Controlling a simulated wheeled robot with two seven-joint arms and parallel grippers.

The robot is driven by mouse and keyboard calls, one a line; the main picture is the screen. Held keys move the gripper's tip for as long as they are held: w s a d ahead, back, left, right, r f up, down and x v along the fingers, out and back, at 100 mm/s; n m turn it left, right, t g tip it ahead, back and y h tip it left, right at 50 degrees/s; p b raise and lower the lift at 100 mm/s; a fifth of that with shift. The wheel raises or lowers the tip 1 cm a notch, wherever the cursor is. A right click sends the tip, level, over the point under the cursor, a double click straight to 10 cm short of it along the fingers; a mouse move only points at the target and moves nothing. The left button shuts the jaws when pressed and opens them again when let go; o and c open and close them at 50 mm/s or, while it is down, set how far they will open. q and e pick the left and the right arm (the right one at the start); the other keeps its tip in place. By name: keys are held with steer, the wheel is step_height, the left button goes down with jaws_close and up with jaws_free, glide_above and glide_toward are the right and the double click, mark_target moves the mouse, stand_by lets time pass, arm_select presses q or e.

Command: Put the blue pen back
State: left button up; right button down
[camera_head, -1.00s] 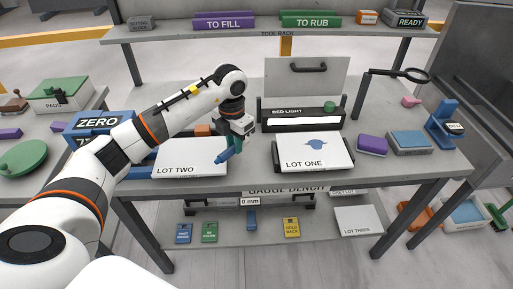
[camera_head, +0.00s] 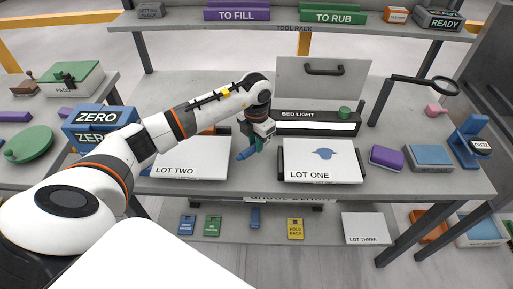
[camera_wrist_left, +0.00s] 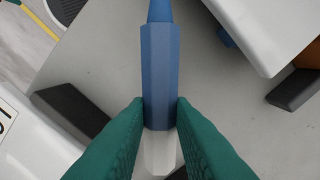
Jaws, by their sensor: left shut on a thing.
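The blue pen (camera_head: 246,153) is held by my left gripper (camera_head: 259,143) above the bench, in the gap between the LOT TWO and LOT ONE boards. It is tilted, with its blue end pointing down and to the left in the head view. In the left wrist view, the pen (camera_wrist_left: 160,75) lies between the green fingers of my left gripper (camera_wrist_left: 158,115). These are shut on its body near the pale end. The pen's far tip is cut off by the top of that view. My right gripper is not in view.
The LOT TWO board (camera_head: 190,170) and LOT ONE board (camera_head: 345,172) lie on the grey bench. Behind are the bed light (camera_head: 300,115) and a tool rack shelf (camera_head: 290,32). A purple block (camera_head: 387,157), a blue-grey block (camera_head: 428,157) and a blue stand (camera_head: 466,140) stand right.

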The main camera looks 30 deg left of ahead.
arm_select(q)
step_height(320, 180, down, 3)
steer(key=shift+w+f+p, duration=0.1)
steer(key=shift+f+p, duration=0.05)
steer(key=shift+p, duration=0.2)
steer(key=shift+f, duration=0.3)
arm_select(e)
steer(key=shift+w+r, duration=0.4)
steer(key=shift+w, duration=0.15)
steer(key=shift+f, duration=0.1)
arm_select(q)
steer(key=o, duration=0.9)
steer(key=shift+f, duration=0.1)
step_height(320, 180, up, 12)
steer(key=b, duration=0.2)
steer(key=shift+b, duration=0.4)
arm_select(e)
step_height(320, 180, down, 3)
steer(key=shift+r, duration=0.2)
